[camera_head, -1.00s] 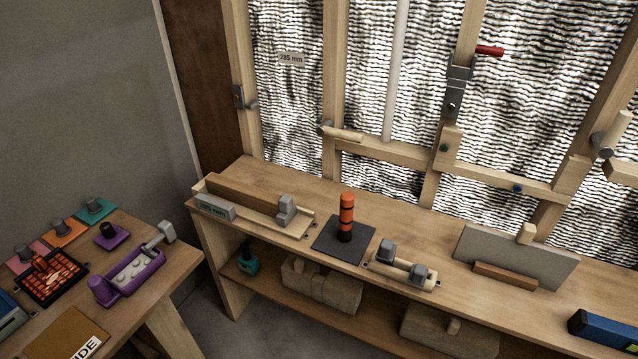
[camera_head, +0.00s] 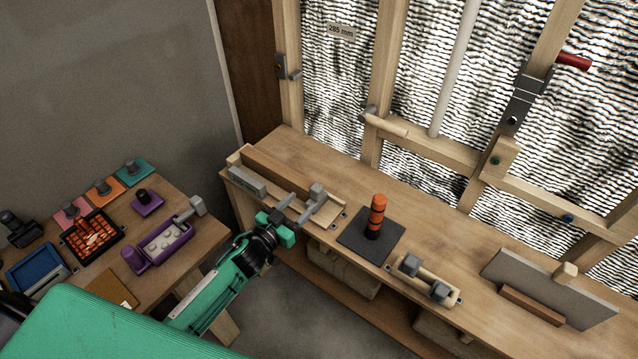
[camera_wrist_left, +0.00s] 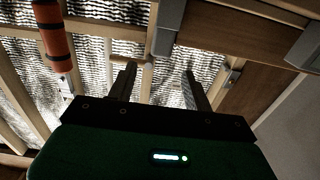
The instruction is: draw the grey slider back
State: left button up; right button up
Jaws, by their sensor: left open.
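The grey slider (camera_head: 317,194) is an upright grey block at the right part of a long wooden fixture (camera_head: 331,215) on the workbench. It also shows at the top of the left wrist view (camera_wrist_left: 168,28), beyond the fingers. My left gripper (camera_head: 297,204), on a green arm, is open with its two dark fingers spread. It is at the bench's front edge, beside the slider on its near left side. The gap between the fingers (camera_wrist_left: 160,78) looks empty. I cannot tell whether a finger touches the slider. My right gripper is not in view.
A grey block (camera_head: 247,181) sits at the fixture's left end. An orange-and-black cylinder (camera_head: 376,216) stands on a dark pad (camera_head: 358,246) to the right. Another fixture with grey knobs (camera_head: 425,279) is farther right. A side table at left holds a purple tray (camera_head: 165,243).

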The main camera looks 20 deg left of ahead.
aim_at(313, 190)
pick_arm(q)
jog(key=p+x, duration=0.1)
jog(key=x, duration=0.7)
jog(key=shift+w+d, duration=0.1)
jog(key=shift+w, duration=0.1)
